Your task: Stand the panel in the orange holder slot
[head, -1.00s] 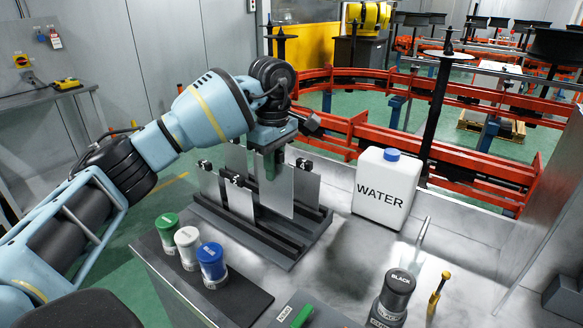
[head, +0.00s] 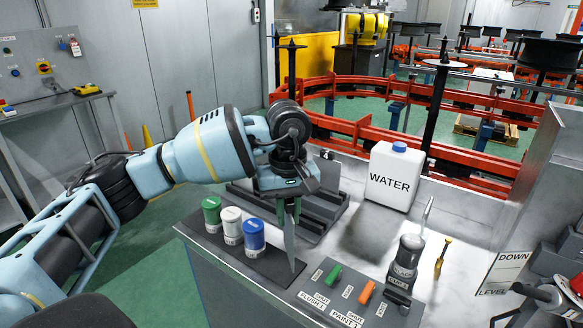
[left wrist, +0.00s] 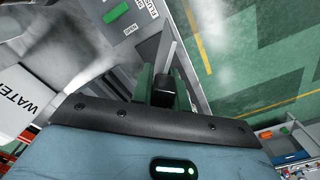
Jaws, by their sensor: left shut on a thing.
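My left gripper (head: 289,208) points down and is shut on a thin grey panel (head: 290,243). The panel hangs upright below the fingers and shows nearly edge-on. In the left wrist view the panel (left wrist: 171,50) is a thin grey strip beyond the green fingers. The slot itself is too small to make out. My right gripper is not in view.
Green, white and blue-capped pots (head: 231,225) stand close left of the panel. A dark rack (head: 328,207) is behind my gripper. A white water can (head: 394,178) stands behind.

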